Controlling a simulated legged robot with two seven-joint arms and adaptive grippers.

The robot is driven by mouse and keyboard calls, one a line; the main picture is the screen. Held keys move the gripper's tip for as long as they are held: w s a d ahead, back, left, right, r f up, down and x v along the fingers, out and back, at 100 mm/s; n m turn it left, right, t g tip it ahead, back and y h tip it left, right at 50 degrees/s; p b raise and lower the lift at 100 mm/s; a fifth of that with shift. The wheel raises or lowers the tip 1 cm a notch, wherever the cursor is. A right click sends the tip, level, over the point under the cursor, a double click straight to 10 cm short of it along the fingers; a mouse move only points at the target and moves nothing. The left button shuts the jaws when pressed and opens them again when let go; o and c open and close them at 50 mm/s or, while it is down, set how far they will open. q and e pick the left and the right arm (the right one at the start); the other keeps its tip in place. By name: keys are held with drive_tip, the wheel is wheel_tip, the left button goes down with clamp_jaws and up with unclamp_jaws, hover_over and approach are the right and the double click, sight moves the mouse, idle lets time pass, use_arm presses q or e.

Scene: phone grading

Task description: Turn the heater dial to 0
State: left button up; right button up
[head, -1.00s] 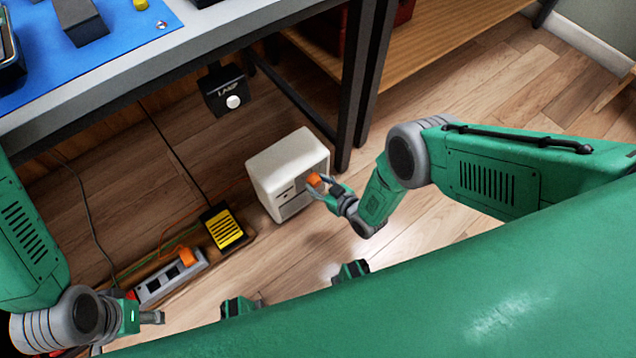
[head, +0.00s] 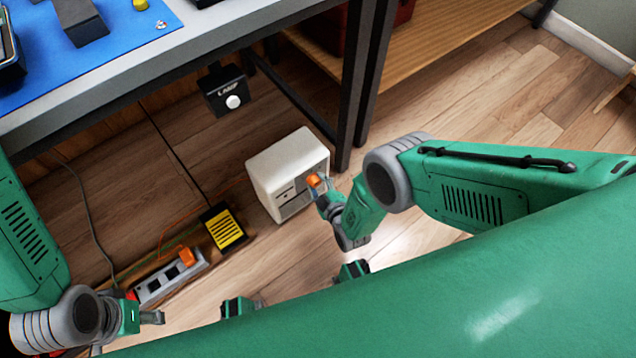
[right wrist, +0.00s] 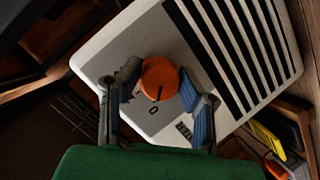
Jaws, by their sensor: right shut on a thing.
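The white heater (head: 278,165) stands on the floor under the workbench. Its orange dial (head: 314,180) is on the front face, beside the dark grille slots. My right gripper (head: 322,188) is shut on the dial. In the right wrist view the dial (right wrist: 160,78) sits between the two fingers (right wrist: 160,92), one on each side. A dark pointer line on the dial points down, roughly toward the printed 0 (right wrist: 153,111). Other dial markings are hidden or too small to read. My left gripper (head: 152,317) is at the lower left, away from the heater; its jaws are unclear.
A power strip (head: 165,283) with an orange plug and a yellow-and-black item (head: 224,229) lie left of the heater. Floor to the right is clear.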

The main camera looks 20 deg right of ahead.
sight(317, 183)
drive_tip(key=shift+s+a+n, duration=0.1)
drive_tip(key=shift+a+n, duration=0.05)
drive_tip(key=shift+n, duration=0.15)
idle(0.4)
drive_tip(key=o, duration=1.1)
drive_tip(key=shift+f+h, duration=0.1)
drive_tip(key=shift+h, duration=0.2)
drive_tip(key=shift+r, duration=0.65)
wheel_tip(317, 183, up, 8)
drive_tip(key=shift+f, duration=0.1)
drive_tip(key=shift+r, duration=0.45)
